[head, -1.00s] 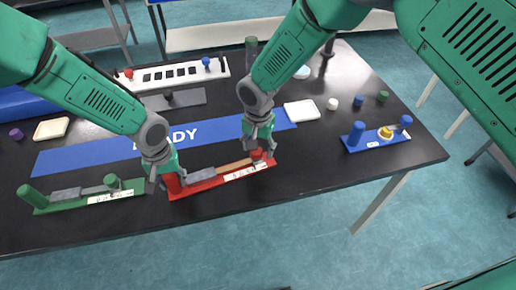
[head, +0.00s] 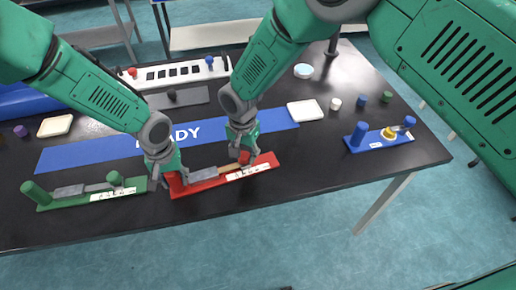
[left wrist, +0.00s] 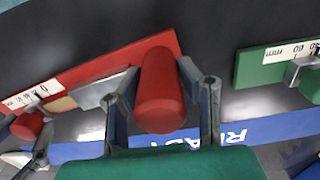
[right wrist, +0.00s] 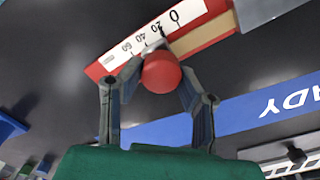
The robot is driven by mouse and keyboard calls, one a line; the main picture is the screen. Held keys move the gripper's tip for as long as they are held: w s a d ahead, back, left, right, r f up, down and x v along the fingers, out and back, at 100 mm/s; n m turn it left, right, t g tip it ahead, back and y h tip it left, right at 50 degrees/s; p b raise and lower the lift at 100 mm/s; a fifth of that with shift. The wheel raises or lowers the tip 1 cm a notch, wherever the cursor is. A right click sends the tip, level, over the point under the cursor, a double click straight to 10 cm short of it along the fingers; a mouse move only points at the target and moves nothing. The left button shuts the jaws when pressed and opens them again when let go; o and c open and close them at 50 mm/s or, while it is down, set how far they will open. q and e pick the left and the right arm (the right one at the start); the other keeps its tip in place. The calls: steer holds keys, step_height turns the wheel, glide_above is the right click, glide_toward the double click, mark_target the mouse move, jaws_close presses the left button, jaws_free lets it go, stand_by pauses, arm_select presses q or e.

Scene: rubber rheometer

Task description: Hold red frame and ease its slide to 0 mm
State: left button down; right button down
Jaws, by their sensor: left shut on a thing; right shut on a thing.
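The red frame (head: 205,185) lies on the black table near its front edge, with a white millimetre scale (right wrist: 150,38) along one side. My left gripper (head: 172,182) is shut on the upright red post (left wrist: 160,92) at the frame's left end. My right gripper (head: 244,158) is shut on the round red knob (right wrist: 161,73) of the slide. In the right wrist view the knob stands beside the scale near the 20 to 40 marks, off the 0; the exact reading is unclear. A grey block (head: 202,175) and a tan strip (right wrist: 205,38) lie between post and knob.
A green frame (head: 75,202) lies to the left and a blue frame (head: 375,141) to the right. A blue READY strip (head: 100,152) lies behind. Beyond it are a grey plate (head: 190,98) and a white panel (head: 150,85).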

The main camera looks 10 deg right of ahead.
steer(key=shift+s+a, duration=0.2)
steer(key=shift+a, duration=1)
steer(key=c, duration=1.1)
jaws_free()
steer(key=shift+d, duration=0.1)
steer(key=shift+c, duration=0.2)
arm_select(q)
steer(key=shift+d, duration=0.1)
arm_select(e)
steer(key=shift+d, duration=0.15)
steer(key=shift+r, duration=0.1)
step_height(320, 180, up, 12)
steer(key=shift+w+f, duration=0.1)
steer(key=shift+f, duration=0.1)
